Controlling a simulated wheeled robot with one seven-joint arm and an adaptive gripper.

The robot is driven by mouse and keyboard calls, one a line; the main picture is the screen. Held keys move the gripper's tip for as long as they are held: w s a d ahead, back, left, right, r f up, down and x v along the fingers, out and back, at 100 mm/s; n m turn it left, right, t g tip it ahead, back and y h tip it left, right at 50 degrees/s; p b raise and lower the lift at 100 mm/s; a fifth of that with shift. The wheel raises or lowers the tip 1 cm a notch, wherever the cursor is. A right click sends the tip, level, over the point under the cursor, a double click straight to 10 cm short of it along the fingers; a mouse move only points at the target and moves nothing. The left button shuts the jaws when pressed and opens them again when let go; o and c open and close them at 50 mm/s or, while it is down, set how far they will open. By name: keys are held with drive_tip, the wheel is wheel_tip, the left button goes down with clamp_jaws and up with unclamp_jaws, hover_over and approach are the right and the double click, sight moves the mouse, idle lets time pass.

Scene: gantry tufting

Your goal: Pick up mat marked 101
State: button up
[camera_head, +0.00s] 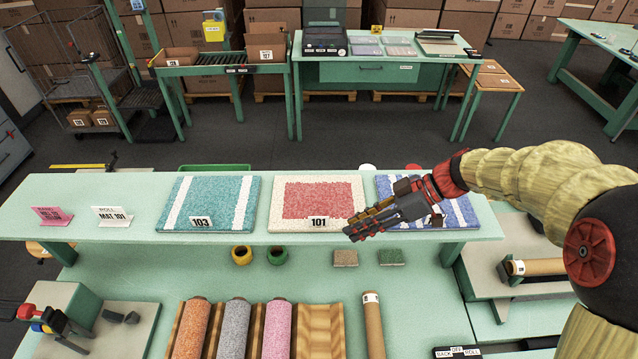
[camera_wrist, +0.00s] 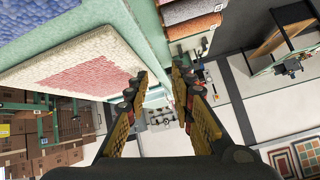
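The mat marked 101 (camera_head: 283,217) lies flat on the green upper shelf, with a cream border, a red-pink middle and a white "101" tag at its front edge. In the wrist view the mat (camera_wrist: 60,50) fills the upper left. My gripper (camera_head: 358,229) is at the mat's front right corner in the head view, its fingers pointing left. In the wrist view its fingers (camera_wrist: 160,75) are spread with nothing between them. The left finger overlaps the mat's edge in the picture; I cannot tell whether they touch.
A teal mat marked 103 (camera_head: 211,201) lies to the left, and a blue striped mat (camera_head: 455,214) to the right, partly behind my gripper. "MAT 101" (camera_head: 113,216) and pink (camera_head: 52,215) cards stand at the left. Yarn-coloured rolls (camera_head: 233,330) lie below the shelf.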

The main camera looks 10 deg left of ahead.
sight(319, 217)
drive_tip(key=w+a+n+y+p, duration=0.1)
drive_tip(key=w+a+r+n+p, duration=0.1)
drive_tip(key=w+a, duration=0.1)
drive_tip(key=shift+w+n+g+y, duration=0.15)
drive_tip(key=shift+n+g+y, duration=0.15)
drive_tip(key=shift+y, duration=0.1)
drive_tip(key=shift+w+a+f+p, duration=0.15)
drive_tip(key=shift+a+p, duration=0.05)
drive_tip(key=shift+p, duration=0.2)
drive_tip(key=shift+a+f+n, duration=0.15)
drive_tip(key=shift+a+n, duration=0.15)
drive_tip(key=p+x, duration=0.2)
drive_tip(key=x, duration=0.4)
drive_tip(key=shift+a+p, duration=0.3)
drive_tip(key=shift+p, duration=0.1)
drive_tip(key=shift+a+f, duration=0.2)
drive_tip(key=shift+a, duration=0.05)
drive_tip(key=shift+c, duration=1)
drive_tip(key=c, duration=0.4)
clamp_jaws()
